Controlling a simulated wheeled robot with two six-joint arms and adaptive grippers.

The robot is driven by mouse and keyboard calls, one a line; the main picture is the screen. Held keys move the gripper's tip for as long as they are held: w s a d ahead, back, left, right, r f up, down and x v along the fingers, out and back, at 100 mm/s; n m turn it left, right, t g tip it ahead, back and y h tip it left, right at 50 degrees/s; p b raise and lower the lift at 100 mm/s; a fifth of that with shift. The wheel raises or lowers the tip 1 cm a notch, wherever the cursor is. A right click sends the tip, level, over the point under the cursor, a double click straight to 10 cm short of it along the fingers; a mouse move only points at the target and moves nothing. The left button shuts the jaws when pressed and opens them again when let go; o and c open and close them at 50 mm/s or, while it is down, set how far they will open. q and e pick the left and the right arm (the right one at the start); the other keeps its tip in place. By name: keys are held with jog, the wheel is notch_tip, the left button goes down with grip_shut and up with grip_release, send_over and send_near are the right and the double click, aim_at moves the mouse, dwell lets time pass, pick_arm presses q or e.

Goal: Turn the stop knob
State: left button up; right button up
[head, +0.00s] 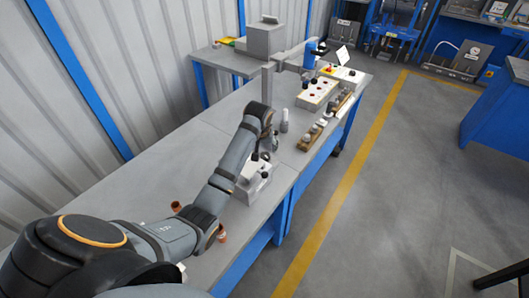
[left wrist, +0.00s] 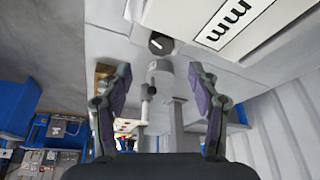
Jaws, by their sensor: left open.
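My left gripper (head: 262,157) reaches over the bench just above a small white box (head: 253,189), as the head view shows. In the left wrist view my left gripper (left wrist: 158,70) is open, with its two dark, purple-padded fingers apart and nothing between them. A round black knob (left wrist: 160,43) with a light mark sits on a pale surface beyond the fingertips, roughly centred between them and apart from them. I cannot tell for certain that it is the stop knob. In the head view the gripper and arm hide part of the box. My right gripper is not in view.
Farther along the bench (head: 150,185) are a panel with dark knobs (head: 316,93) and a wooden tray (head: 310,138). Copper-coloured parts (head: 222,234) lie near my arm.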

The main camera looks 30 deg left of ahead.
aim_at(265, 155)
pick_arm(q)
jog(key=x, duration=0.4)
jog(key=shift+a+f, duration=0.1)
jog(key=shift+f, duration=0.05)
jog(key=x, duration=0.4)
jog(key=shift+w+f, duration=0.1)
jog(key=shift+w, duration=0.05)
jog(key=shift+w+f, duration=0.1)
jog(key=shift+f, duration=0.1)
jog(key=shift+a+f, duration=0.1)
jog(key=shift+f, duration=0.05)
jog(key=shift+c, duration=0.8)
jog(key=c, duration=1)
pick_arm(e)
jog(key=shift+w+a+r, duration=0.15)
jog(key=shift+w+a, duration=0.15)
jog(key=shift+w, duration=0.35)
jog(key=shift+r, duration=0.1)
